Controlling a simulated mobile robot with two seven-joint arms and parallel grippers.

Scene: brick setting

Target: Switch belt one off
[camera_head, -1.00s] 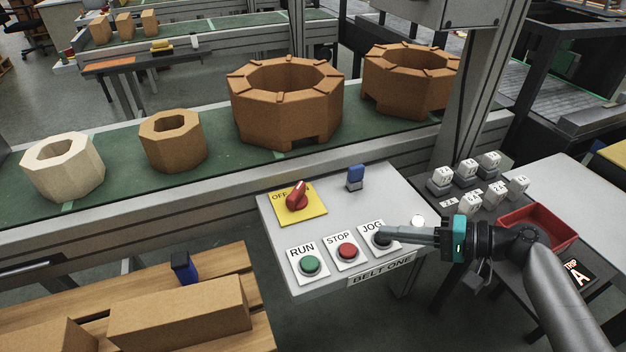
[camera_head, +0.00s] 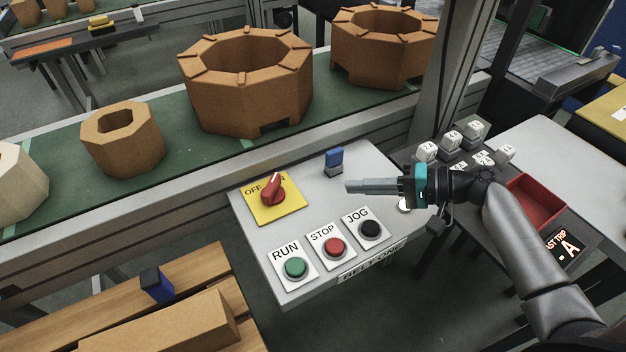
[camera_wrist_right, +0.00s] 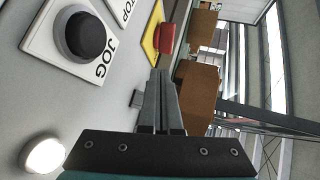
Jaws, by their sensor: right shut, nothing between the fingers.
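The belt one panel (camera_head: 300,219) is a light grey box top. A red rotary switch (camera_head: 272,189) sits on a yellow plate marked OFF; its pointer tilts up and right, and the second label is partly hidden by the knob. In front are the green RUN button (camera_head: 295,268), red STOP button (camera_head: 335,247) and black JOG button (camera_head: 370,229). My right gripper (camera_head: 350,186) is shut and empty above the panel, right of the red switch and apart from it. In the right wrist view its fingers (camera_wrist_right: 157,77) point toward the red switch (camera_wrist_right: 167,38). My left gripper is out of view.
A blue-topped switch (camera_head: 334,160) stands at the panel's back, close beyond my right fingers. A white round button (camera_head: 405,205) is at the right edge. The conveyor (camera_head: 150,188) with brown octagonal rings runs behind. A red tray (camera_head: 537,200) lies right.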

